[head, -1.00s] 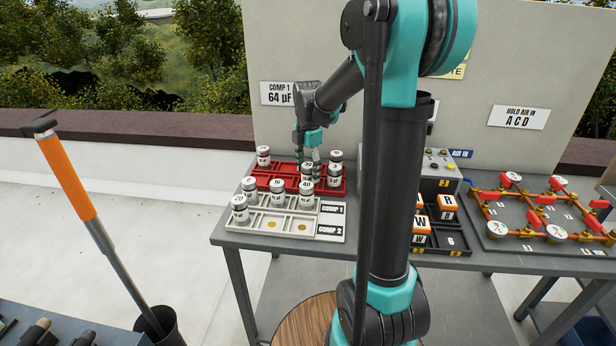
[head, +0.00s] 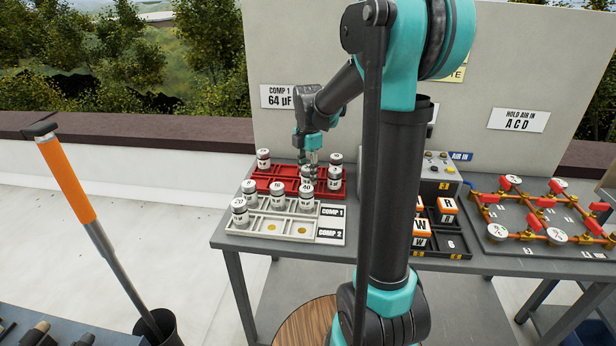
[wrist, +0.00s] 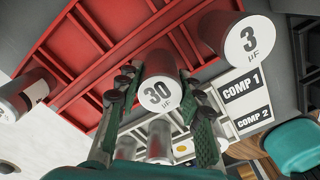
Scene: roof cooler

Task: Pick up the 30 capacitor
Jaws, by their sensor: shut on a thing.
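The 30 capacitor (wrist: 158,88), a can with a white top marked 30 µF, is between the two fingers of my gripper (wrist: 160,95) in the wrist view. The fingers are shut on its sides. In the head view my gripper (head: 309,160) points down at the red tray (head: 283,185), and the 30 capacitor (head: 307,172) shows under it, partly hidden by the fingers. It is at the tray; I cannot tell whether it still touches the tray floor.
The 3 capacitor (wrist: 245,38) stands close beside the held one. Another capacitor (head: 263,159) stands at the red tray's left end. In front, a white tray (head: 290,235) labelled COMP 1 and COMP 2 holds several capacitors. A box with switches (head: 440,175) is at right.

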